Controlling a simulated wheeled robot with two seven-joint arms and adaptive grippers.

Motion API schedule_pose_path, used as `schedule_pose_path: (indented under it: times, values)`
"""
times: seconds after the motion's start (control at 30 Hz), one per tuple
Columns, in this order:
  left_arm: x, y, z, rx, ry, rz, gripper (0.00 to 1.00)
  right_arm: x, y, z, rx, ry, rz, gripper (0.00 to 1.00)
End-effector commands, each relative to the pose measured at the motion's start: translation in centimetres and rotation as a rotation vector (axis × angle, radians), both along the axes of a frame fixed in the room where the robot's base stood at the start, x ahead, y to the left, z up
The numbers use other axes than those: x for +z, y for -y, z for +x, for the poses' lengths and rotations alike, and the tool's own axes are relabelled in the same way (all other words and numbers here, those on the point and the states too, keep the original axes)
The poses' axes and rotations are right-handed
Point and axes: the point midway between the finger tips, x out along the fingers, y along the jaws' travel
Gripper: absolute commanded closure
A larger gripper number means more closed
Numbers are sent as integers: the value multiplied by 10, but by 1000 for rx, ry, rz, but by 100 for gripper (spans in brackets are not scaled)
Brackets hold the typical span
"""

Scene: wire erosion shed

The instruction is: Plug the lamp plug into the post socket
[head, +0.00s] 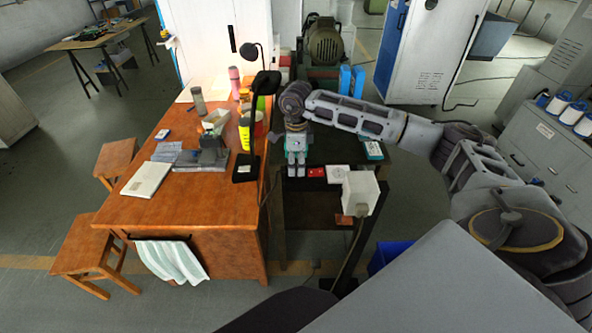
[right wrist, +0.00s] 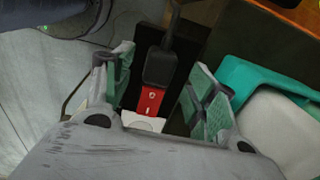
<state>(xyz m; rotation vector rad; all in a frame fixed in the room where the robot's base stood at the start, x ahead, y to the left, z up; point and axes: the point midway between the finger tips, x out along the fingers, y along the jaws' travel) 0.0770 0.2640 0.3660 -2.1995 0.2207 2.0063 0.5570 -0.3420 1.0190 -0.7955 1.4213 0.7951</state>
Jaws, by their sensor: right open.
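The black lamp plug (right wrist: 160,66) lies on the dark bench, its cord running up in the right wrist view. My right gripper (right wrist: 160,95) is open and points down, with the plug between and beyond its spread fingers. I cannot tell whether they touch it. In the head view my right gripper (head: 296,172) hides most of the plug. The post socket, a pale box (head: 361,190) on a dark post, stands to the right of the gripper. The black desk lamp (head: 246,167) stands on the wooden desk. My left gripper is not in view.
A blue bin (head: 388,254) stands beyond the post.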

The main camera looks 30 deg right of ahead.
Motion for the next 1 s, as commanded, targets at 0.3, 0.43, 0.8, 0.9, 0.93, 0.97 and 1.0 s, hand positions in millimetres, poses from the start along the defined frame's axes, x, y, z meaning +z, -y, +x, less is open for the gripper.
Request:
schedule_pose_path:
  times: [0.3,0.43,0.8,0.9,0.93,0.97,1.0]
  values:
    - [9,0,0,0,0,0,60,-27,-1,-1,0,-1,1,43]
    - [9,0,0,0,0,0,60,-29,-1,-1,0,1,1,43]
    - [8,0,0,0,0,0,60,-28,-1,-1,0,1,1,44]
    - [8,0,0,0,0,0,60,-28,-1,-1,0,1,1,57]
    - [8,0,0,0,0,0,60,-28,-1,-1,0,1,1,61]
    - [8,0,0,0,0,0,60,-28,-1,-1,0,1,1,65]
    - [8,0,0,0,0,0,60,-28,-1,-1,0,1,1,70]
